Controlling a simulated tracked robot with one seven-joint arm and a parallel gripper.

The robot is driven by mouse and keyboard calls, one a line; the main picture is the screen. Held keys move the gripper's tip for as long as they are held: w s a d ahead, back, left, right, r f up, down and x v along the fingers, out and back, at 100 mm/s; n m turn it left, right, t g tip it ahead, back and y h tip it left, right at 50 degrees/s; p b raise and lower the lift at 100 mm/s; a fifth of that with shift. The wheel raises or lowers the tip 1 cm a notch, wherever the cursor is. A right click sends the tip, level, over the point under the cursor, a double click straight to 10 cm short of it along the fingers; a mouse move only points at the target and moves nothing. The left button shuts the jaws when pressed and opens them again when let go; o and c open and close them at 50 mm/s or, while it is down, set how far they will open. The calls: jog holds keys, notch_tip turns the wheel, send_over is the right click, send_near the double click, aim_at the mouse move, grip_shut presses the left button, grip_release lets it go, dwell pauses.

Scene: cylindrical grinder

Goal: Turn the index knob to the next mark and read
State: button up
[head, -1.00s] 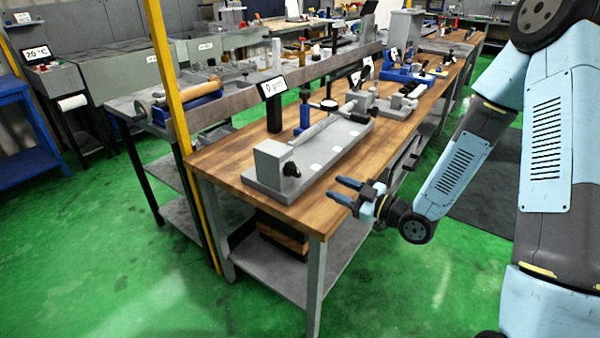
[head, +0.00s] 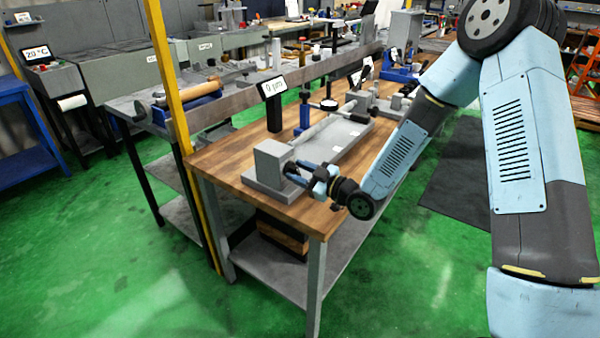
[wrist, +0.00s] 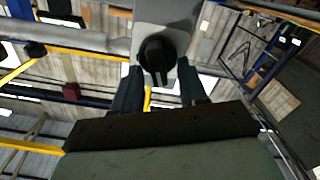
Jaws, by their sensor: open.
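The black index knob (wrist: 157,54) sits on the end face of a grey block (head: 272,160), which stands at the near end of a grey plate fixture (head: 340,140). My gripper (head: 297,170) is open at the knob, one finger on each side of it. In the wrist view the gripper (wrist: 159,68) has a finger to the left and right of the knob; I cannot tell whether either touches. In the head view the fingers mostly hide the knob. A small display (head: 272,88) on a black post behind the block shows 0 and a unit too blurred to read surely.
A round dial gauge (head: 329,104) stands behind the plate. The wooden bench top (head: 225,155) is clear to the left of the block. A yellow post (head: 168,75) rises at the bench's left corner. More blue and grey fixtures (head: 400,74) stand farther along the bench.

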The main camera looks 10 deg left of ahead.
jog(key=shift+a, duration=0.1)
grip_shut()
dwell(0.4)
jog(key=shift+m, duration=0.3)
jog(key=m, duration=0.4)
jog(key=shift+w, duration=0.3)
jog(key=shift+w+d+m, duration=0.1)
jog(key=shift+m, duration=0.9)
jog(key=shift+w+d+m, duration=0.1)
jog(key=shift+m, duration=0.9)
grip_release()
